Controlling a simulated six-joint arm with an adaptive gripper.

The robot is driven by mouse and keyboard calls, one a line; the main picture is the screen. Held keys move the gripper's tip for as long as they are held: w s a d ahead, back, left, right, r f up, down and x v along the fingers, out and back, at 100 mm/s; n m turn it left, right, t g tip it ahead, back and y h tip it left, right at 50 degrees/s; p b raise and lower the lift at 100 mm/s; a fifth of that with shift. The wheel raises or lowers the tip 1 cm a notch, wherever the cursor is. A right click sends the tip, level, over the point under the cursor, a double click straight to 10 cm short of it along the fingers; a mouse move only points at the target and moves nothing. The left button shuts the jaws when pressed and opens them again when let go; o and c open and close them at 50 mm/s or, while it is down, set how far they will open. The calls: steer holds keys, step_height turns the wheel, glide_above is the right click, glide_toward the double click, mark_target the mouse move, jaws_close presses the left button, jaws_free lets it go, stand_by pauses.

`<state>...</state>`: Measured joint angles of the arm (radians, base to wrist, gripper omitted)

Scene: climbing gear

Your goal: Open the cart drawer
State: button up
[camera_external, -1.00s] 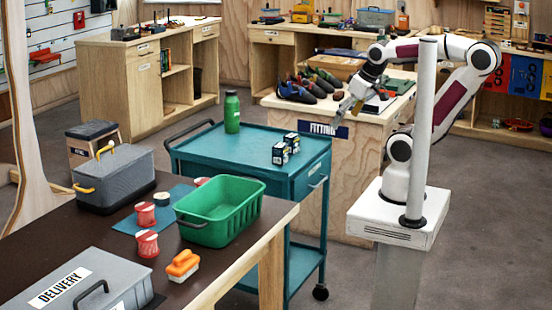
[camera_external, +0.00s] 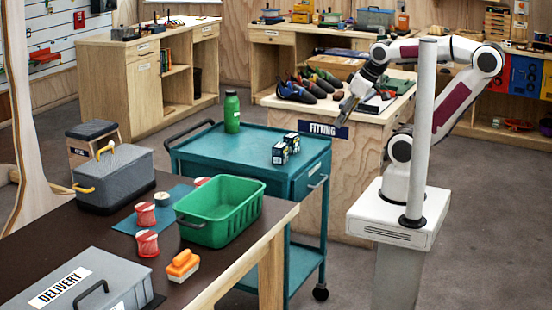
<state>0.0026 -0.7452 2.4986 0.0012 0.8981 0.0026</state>
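The teal cart (camera_external: 237,152) stands in the middle of the room. Its drawer (camera_external: 312,176) is at the cart's right end, below the top, and looks closed. A pale bar handle (camera_external: 318,182) runs across the drawer front. My gripper (camera_external: 347,108) is in the air to the right of the cart and above the handle, in front of the fitting bench. It is apart from the drawer and nothing shows in it. Its fingers are small and dark here, so I cannot tell whether they are open or shut.
A green bottle (camera_external: 232,111) and two small dark boxes (camera_external: 286,149) stand on the cart top. The fitting bench (camera_external: 345,178), with shoes (camera_external: 308,84) on it, is behind the cart. A dark table (camera_external: 120,240) with a green bin (camera_external: 220,211) is in front.

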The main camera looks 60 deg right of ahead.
steer(key=m+g, duration=0.3)
steer(key=m, duration=1.5)
glide_above(322, 181)
steer(key=s, duration=0.2)
steer(key=s+f+x, duration=0.1)
steer(key=s+x, duration=0.2)
steer(key=x, duration=1)
steer(key=s+x, duration=0.3)
steer(key=x, duration=0.9)
steer(key=shift+w+d+f, duration=0.15)
steer(key=shift+w+f, duration=0.1)
steer(key=shift+f, duration=0.2)
steer(key=shift+f, duration=0.2)
steer(key=shift+x, duration=3.7)
steer(key=shift+s, duration=0.1)
